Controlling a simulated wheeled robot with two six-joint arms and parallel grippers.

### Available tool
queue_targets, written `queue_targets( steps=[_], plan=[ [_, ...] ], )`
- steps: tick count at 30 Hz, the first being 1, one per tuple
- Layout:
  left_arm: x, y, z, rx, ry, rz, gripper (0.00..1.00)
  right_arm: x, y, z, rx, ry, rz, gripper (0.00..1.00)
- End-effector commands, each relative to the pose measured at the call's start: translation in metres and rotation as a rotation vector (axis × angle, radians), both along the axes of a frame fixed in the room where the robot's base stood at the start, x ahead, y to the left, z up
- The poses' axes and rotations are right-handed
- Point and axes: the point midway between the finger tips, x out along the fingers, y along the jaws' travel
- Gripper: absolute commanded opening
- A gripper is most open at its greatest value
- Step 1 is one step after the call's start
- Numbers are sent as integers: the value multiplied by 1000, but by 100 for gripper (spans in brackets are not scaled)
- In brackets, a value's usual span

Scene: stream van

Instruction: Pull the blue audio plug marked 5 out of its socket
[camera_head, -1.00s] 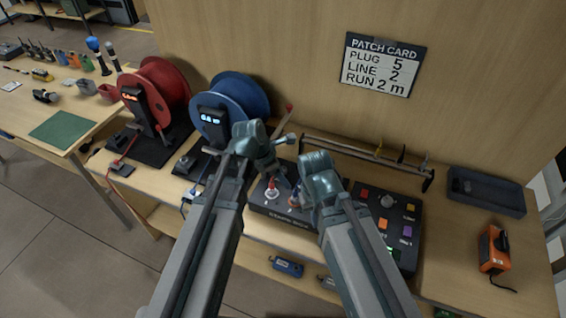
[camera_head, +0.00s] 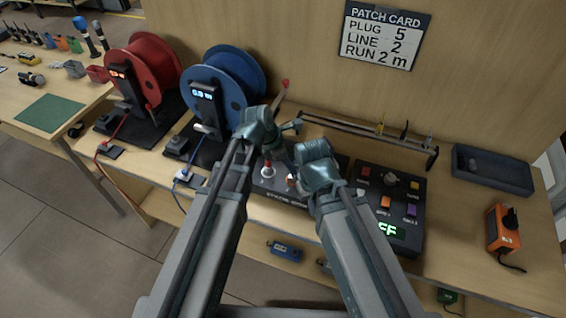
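The black stage box (camera_head: 286,198) stands on the bench between my two arms. A white connector with red on it (camera_head: 268,171) stands upright on its top. My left gripper (camera_head: 276,148) is above the box's back part; its fingers are small and partly hidden by its wrist. My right gripper (camera_head: 297,176) is low over the right part of the box, its fingers mostly hidden behind its own wrist. I cannot make out the blue plug marked 5 or whether either gripper touches it. The patch card (camera_head: 387,34) reads plug 5, line 2, run 2 m.
A red cable reel (camera_head: 150,62) and a blue cable reel (camera_head: 228,85) stand to the left. A black control box (camera_head: 400,190) with coloured buttons is close on the right. A rail (camera_head: 365,138) runs behind. A grey tray (camera_head: 492,172) and an orange device (camera_head: 502,228) lie farther right.

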Motion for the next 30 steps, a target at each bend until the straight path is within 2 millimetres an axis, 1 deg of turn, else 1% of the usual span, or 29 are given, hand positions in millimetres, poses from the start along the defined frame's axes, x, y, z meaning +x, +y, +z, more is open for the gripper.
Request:
queue_targets(
  steps=[1, 6, 9, 14, 22, 23, 24, 26, 30],
  plan=[
    [2, -3, -15, 0, -1, -2, 66, 0, 0, -15, 0, 0, 0, 0],
    [7, -12, -39, 0, 0, -1, 66, 0, 0, -39, 0, 0, 0, 0],
    [9, -17, -50, 0, 0, -1, 66, 0, 0, -50, 0, 0, 0, 0],
    [11, -21, -58, 0, 0, -1, 66, 0, 0, -58, 0, 0, 0, 0],
    [11, -21, -57, 0, 0, 0, 66, 0, 0, -57, 0, 0, 0, 0],
    [11, -21, -57, 0, 0, 0, 65, 0, 0, -57, 0, 0, 0, 0],
    [11, -21, -57, 0, 0, 0, 57, 0, 0, -57, 0, 0, 0, 0],
    [11, -21, -57, 0, 0, 0, 47, 0, 0, -57, 0, 0, 0, 0],
    [11, -21, -57, 0, 0, 0, 22, 0, 0, -57, 0, 0, 0, 0]
  ],
)
